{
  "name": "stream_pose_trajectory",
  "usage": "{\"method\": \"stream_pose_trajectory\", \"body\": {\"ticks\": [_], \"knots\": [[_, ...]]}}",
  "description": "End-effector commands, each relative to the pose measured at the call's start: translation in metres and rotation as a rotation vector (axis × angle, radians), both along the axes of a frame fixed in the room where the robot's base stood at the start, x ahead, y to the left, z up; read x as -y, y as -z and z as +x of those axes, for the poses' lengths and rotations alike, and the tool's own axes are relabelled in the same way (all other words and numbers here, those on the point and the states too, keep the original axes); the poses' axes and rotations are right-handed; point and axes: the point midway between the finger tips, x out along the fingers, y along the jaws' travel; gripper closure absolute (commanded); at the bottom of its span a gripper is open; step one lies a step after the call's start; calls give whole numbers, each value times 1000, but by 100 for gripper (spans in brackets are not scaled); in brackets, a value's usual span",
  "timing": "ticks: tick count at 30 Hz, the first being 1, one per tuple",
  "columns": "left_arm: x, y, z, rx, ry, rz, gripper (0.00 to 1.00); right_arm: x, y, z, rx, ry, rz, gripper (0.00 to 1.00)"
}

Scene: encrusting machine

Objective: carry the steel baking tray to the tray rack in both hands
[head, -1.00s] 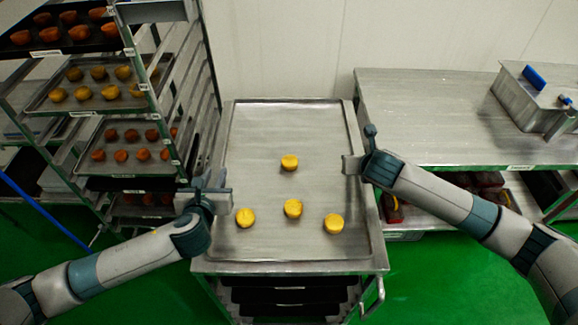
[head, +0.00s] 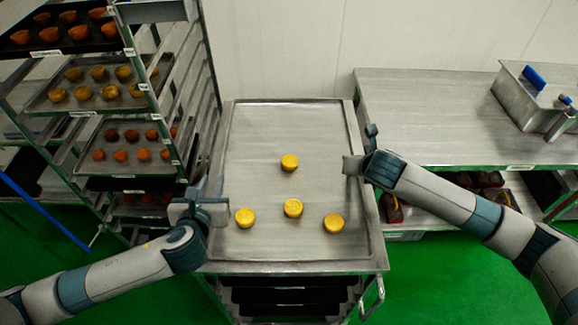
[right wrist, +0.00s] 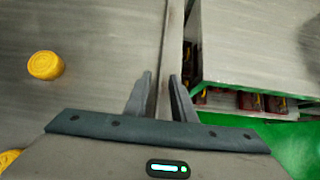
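The steel baking tray (head: 255,130) lies flat on a wheeled cart, with several round yellow cakes (head: 293,208) on it. My left gripper (head: 203,192) is at the tray's left edge, near its front half; its fingers look spread, and whether they straddle the rim is unclear. My right gripper (head: 352,165) is at the tray's right edge. In the right wrist view its fingers (right wrist: 161,95) stand apart, one on each side of the tray's rim (right wrist: 168,50). The tray rack (head: 150,85) stands at the left, with loaded trays on several levels.
A steel table (head: 430,120) with a metal box (head: 530,100) stands at the right, close to the cart. Dark packages lie on its lower shelf. The cart's handle (head: 372,298) sticks out at the front right. Green floor (head: 440,285) is clear in front.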

Motion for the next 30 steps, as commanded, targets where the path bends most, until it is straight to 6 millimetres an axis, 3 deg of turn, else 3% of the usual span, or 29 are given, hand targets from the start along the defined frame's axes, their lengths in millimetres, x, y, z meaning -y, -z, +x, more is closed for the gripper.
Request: {"method": "stream_pose_trajectory", "body": {"ticks": [18,30], "knots": [[0,0,0,0,0,0,77,1,-66,-65,1,-1,0,77],[0,0,0,0,0,0,77,1,-78,-78,-1,0,-1,77]]}}
